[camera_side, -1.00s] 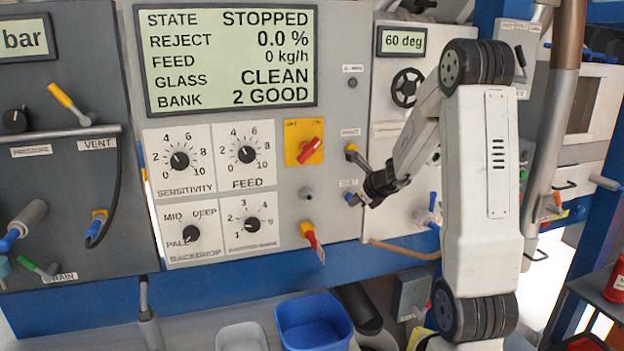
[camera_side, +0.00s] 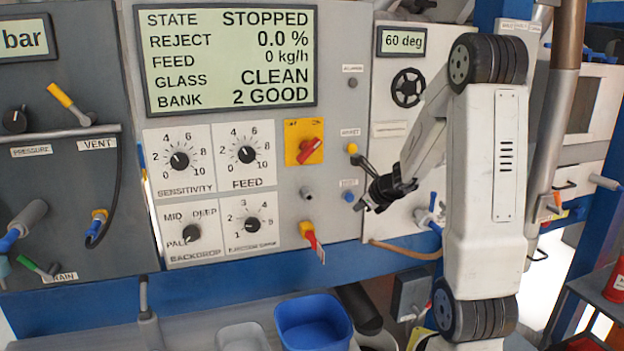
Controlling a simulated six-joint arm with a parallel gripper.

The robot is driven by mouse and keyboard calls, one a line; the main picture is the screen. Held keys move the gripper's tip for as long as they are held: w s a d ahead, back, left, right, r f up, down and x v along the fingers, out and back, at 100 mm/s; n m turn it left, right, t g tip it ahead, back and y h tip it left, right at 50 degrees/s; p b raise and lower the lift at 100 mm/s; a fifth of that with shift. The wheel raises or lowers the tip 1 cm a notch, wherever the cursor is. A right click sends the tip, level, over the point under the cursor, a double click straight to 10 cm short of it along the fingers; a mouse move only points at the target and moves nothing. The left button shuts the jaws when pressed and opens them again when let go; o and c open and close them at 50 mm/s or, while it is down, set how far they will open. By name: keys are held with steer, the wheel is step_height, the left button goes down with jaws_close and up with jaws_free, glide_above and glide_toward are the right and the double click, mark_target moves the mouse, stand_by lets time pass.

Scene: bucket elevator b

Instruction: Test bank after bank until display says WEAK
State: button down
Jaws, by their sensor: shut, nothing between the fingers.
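The large display (camera_side: 228,58) reads STATE STOPPED, REJECT 0.0 %, FEED 0 kg/h, GLASS CLEAN, BANK 2 GOOD. A bank selector knob (camera_side: 252,225) sits at the lower right of the dial group; its small label is blurred. A blue button (camera_side: 348,197) and a yellow button (camera_side: 352,148) are on the panel's right side, with small labels too blurred to read. My gripper (camera_side: 366,208) is shut and empty, just right of and slightly below the blue button, which shows in full. How far its tips stand off the panel I cannot tell.
A red switch on a yellow plate (camera_side: 304,142), a grey knob (camera_side: 306,192) and a red-yellow tagged lever (camera_side: 311,238) are left of my gripper. A handwheel (camera_side: 408,88) and a 60 deg display (camera_side: 402,41) are above. A blue bin (camera_side: 313,322) stands below.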

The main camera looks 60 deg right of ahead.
steer(key=shift+s+a, duration=1.4)
steer(key=shift+a, duration=0.05)
steer(key=w+a+f+m+g+y, duration=0.1)
steer(key=a+f+m+g+y, duration=0.1)
steer(key=a+m, duration=1.3)
steer(key=w+a+f+m+g+y, duration=0.2)
steer(key=a+f+m, duration=0.3)
steer(key=a+m, duration=1)
steer(key=m+g, duration=0.1)
steer(key=m, duration=0.3)
steer(key=shift+a+g, duration=0.25)
steer(key=shift+g, duration=0.15)
